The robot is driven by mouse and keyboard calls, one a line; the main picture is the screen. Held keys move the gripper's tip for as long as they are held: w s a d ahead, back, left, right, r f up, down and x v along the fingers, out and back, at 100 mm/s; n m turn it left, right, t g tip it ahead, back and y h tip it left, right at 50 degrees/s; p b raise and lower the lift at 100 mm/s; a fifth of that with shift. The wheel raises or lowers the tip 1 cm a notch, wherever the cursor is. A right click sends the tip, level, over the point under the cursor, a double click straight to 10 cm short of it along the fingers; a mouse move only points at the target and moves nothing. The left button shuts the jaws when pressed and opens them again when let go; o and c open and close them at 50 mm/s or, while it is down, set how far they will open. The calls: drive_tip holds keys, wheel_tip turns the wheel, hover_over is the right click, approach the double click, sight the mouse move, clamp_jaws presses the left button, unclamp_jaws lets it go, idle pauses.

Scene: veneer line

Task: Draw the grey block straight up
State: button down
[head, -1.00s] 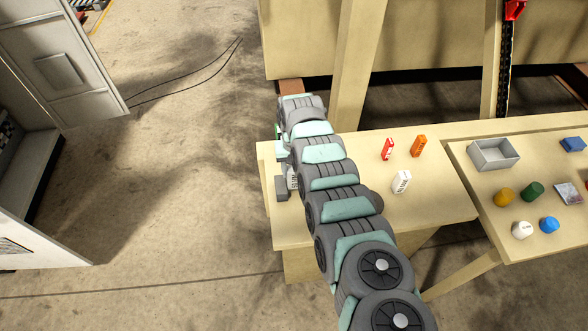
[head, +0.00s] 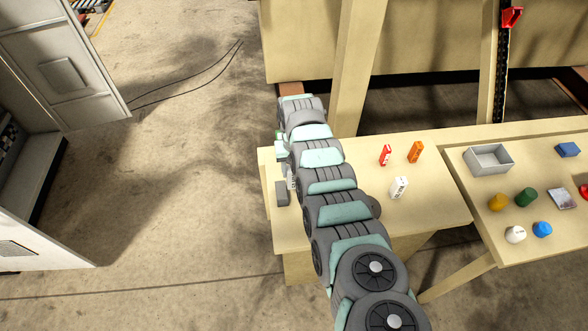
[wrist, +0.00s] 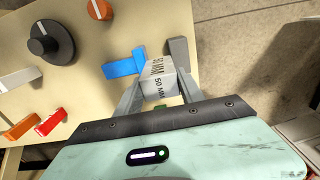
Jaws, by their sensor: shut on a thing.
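My gripper (wrist: 160,90) is shut on a light grey block marked "50 MM" (wrist: 163,78), one finger on each side of it. A small part of this block (head: 292,181) shows beside my arm in the head view. A darker grey block (wrist: 178,50) stands close by, just past the held block; it also shows near the table's left edge in the head view (head: 281,193). A blue block (wrist: 124,65) lies on the other side, with its end close to the held block. I cannot tell whether the held block touches the table or its neighbours.
On the table (head: 435,205) are red (head: 385,155), orange (head: 416,152) and white (head: 399,187) blocks. A dark round knob (wrist: 50,45) sits nearby. A second table on the right holds a grey tray (head: 489,160) and several small items. Open floor lies left.

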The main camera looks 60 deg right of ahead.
drive_tip(key=shift+r+p, duration=1.7)
drive_tip(key=shift+r, duration=0.45)
